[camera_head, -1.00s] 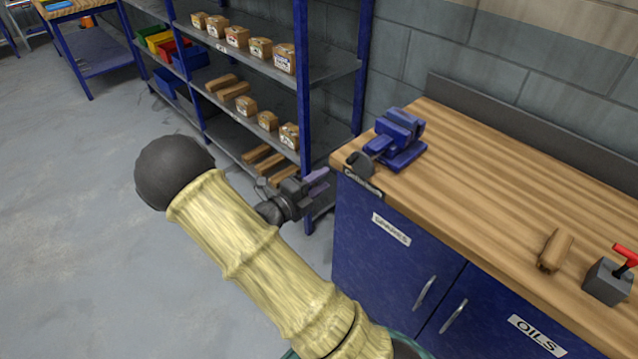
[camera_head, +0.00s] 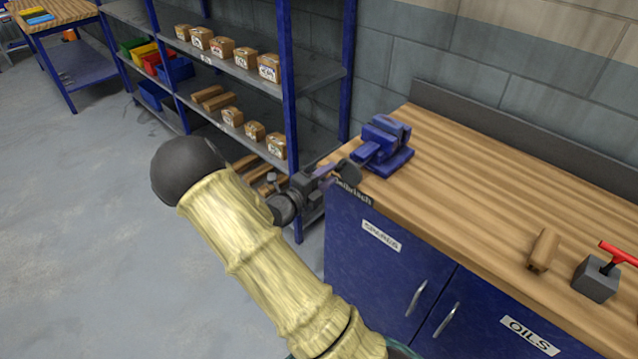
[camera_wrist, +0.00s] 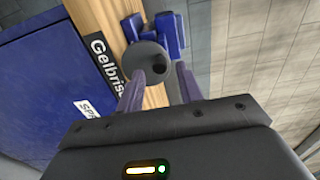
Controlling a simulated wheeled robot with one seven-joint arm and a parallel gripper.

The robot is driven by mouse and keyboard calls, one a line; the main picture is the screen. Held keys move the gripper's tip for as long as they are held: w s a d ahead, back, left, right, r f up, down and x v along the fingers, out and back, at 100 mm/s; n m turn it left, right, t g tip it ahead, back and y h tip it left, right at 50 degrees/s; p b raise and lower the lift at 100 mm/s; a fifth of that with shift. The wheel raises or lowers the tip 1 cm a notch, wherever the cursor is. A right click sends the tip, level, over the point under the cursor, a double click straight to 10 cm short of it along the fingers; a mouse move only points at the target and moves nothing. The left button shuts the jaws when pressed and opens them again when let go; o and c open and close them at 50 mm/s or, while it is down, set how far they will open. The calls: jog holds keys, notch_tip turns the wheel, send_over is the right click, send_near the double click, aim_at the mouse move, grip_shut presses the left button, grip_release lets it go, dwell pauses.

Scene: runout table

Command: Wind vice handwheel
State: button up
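The blue vice (camera_head: 384,146) stands at the left end of the wooden bench top. Its dark grey handwheel (camera_wrist: 146,64) shows in the wrist view as a round disc with a dark spot, facing my gripper. The vice body (camera_wrist: 172,34) is behind it. My gripper (camera_wrist: 161,74) has its two purple fingers apart, with the disc's lower part showing between and beyond the tips. I cannot tell whether either finger touches the rim. In the head view my gripper (camera_head: 328,172) is at the bench's left corner, close to the wheel, which it partly hides.
The workbench (camera_head: 470,190) has blue cupboards below. A wooden block (camera_head: 543,250) and a grey box with a red lever (camera_head: 597,277) lie farther right on it. A blue shelf rack (camera_head: 285,95) with small boxes stands behind my arm. The floor at left is clear.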

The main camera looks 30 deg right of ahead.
jog(key=shift+b+x, duration=0.4)
jog(key=shift+x, duration=0.65)
jog(key=shift+f+m+b, duration=0.3)
jog(key=shift+m+b, duration=0.1)
jog(key=shift+b, duration=0.7)
jog(key=m+b, duration=0.4)
jog(key=b, duration=0.4)
jog(key=shift+m+b, duration=0.3)
jog(key=shift+b, duration=0.05)
jog(key=m+b, duration=0.1)
jog(key=b, duration=0.1)
jog(key=shift+b, duration=0.4)
jog(key=shift+r, duration=0.3)
jog(key=shift+f+m, duration=0.1)
jog(key=shift+m, duration=0.2)
